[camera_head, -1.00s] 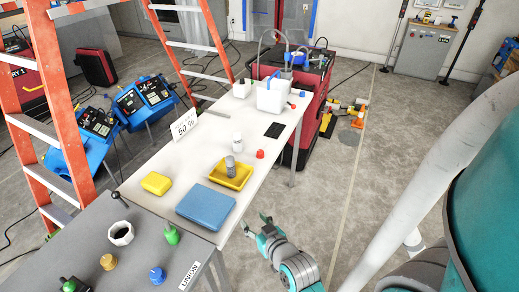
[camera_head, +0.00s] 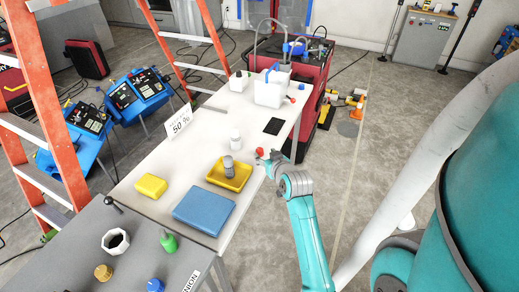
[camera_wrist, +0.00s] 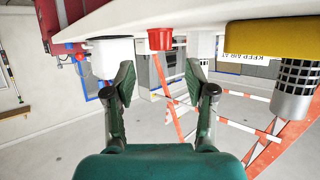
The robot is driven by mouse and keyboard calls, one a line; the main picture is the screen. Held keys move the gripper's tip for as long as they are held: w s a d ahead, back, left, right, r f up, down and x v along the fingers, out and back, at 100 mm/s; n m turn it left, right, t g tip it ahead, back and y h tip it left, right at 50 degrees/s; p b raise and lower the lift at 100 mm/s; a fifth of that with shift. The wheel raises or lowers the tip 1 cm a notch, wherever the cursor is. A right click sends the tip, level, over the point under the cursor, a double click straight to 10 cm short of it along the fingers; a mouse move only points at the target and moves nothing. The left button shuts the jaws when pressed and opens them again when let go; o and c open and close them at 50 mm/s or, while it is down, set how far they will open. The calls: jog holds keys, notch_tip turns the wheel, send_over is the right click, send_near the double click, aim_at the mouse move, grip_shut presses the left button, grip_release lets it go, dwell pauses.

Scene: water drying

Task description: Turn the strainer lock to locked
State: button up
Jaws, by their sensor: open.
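No strainer lock is clearly identifiable. A grey cylinder (camera_head: 229,166) stands in a yellow tray (camera_head: 244,179) on the white table (camera_head: 140,211); in the upside-down wrist view it shows as a mesh-sided cylinder (camera_wrist: 297,82) at right. A small red cap (camera_head: 260,152) is near the table's right edge; it shows top centre in the wrist view (camera_wrist: 160,40). My gripper (camera_head: 269,158) is beside the cap at that edge. Its fingers (camera_wrist: 160,82) are apart with nothing between them. Whether they touch the cap is unclear in the head view.
A white bottle (camera_head: 235,142), a black pad (camera_head: 273,127) and a white container (camera_head: 268,94) stand farther back. A blue case (camera_head: 203,211) and a yellow block (camera_head: 151,186) are nearer. An orange ladder (camera_head: 52,110) rises left. Floor right of the table is open.

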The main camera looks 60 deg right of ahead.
aim_at(260, 150)
jog(key=x, duration=0.6)
jog(key=shift+w+d+f, duration=0.1)
jog(key=shift+w+d, duration=0.1)
jog(key=shift+w, duration=0.15)
jog(key=shift+c, duration=0.2)
grip_shut()
